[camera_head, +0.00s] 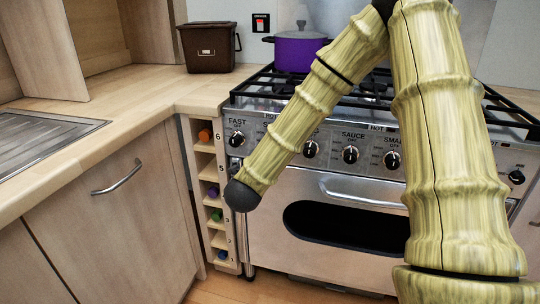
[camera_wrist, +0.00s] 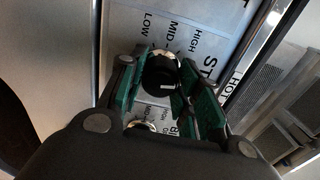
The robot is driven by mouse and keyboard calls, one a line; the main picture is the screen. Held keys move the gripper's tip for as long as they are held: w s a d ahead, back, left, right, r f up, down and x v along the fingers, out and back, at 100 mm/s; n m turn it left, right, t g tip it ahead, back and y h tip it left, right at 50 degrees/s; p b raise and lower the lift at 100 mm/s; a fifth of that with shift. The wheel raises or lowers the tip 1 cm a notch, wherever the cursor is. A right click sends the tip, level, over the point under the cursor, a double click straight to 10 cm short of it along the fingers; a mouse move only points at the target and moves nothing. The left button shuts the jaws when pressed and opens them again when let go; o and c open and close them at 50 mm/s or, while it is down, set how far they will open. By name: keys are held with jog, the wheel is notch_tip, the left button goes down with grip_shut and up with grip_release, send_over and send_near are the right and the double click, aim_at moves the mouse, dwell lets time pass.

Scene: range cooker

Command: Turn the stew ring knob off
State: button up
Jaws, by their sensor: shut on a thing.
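The stew ring knob (camera_wrist: 158,72) is a black round knob with a shiny ring behind it, in the wrist view beside lettering that begins "ST". A small pale mark shows on its lower part. My gripper (camera_wrist: 160,88) has one green-lined finger on each side of the knob and is shut on it. In the head view my arm covers the stew knob and my gripper. The range cooker (camera_head: 285,225) fills the middle and right of that view.
Other knobs on the panel include the fast knob (camera_head: 237,139), the sauce knob (camera_head: 350,156) and the small knob (camera_head: 391,160). A long oven handle (camera_head: 362,197) sticks out below them. A purple pot (camera_head: 298,50) stands on the hob. A bottle rack (camera_head: 207,165) adjoins the cooker's left side.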

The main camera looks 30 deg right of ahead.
jog(key=shift+f+m+b, duration=0.15)
jog(key=shift+m+b, duration=0.6)
jog(key=shift+m, duration=0.45)
jog(key=o, duration=1)
jog(key=shift+s, duration=0.1)
jog(key=shift+o, duration=0.2)
jog(key=v, duration=1.2)
jog(key=shift+d, duration=0.1)
